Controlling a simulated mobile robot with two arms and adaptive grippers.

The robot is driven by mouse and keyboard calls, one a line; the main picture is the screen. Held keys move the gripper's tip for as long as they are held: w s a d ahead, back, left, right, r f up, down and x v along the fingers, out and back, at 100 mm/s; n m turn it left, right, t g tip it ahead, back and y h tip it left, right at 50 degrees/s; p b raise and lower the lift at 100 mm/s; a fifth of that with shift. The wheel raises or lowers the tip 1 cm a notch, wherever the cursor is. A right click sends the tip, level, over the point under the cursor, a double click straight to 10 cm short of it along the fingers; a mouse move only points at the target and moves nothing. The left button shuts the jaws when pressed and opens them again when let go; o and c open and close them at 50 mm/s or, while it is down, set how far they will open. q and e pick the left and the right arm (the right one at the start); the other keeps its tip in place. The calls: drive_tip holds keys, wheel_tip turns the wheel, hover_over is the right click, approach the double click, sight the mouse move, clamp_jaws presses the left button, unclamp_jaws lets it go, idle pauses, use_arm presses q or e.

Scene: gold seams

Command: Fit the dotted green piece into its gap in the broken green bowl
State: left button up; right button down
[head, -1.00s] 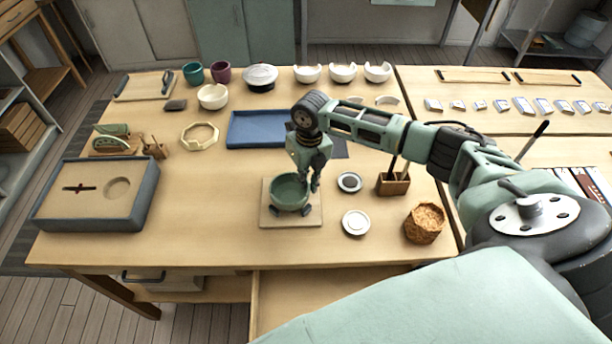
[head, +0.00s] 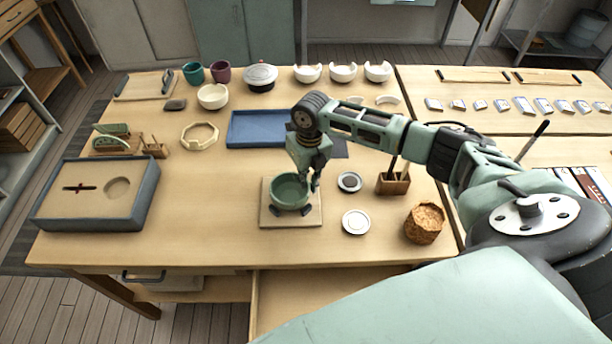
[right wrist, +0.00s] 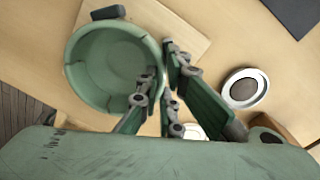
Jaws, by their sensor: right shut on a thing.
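The broken green bowl (head: 290,190) stands upright on a square wooden board (head: 270,219) with small dark supports. It also shows in the right wrist view (right wrist: 108,66), where I look down into it. My right gripper (head: 312,180) is at the bowl's right rim, fingers pointing down. In the right wrist view its fingertips (right wrist: 161,70) are close together at that rim, shut on the green piece, of which only a thin sliver shows between them. The dots and the gap are hidden by the fingers. I cannot tell whether the piece is seated. My left gripper is out of view.
Two small round dishes (head: 356,222) (head: 350,182) lie right of the board. A wooden tool holder (head: 393,183) and a woven basket (head: 424,224) stand further right. A blue tray (head: 256,142) lies behind, and a grey-rimmed box (head: 148,196) is at left. The table between box and board is clear.

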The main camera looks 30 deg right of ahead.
drive_tip(key=c, duration=1.9)
unclamp_jaws()
drive_tip(key=shift+o, duration=0.3)
drive_tip(key=o, duration=0.5)
drive_tip(key=shift+c, duration=0.2)
drive_tip(key=shift+r+p, duration=2.8)
drive_tip(key=shift+r, duration=0.25)
drive_tip(key=shift+f, duration=0.1)
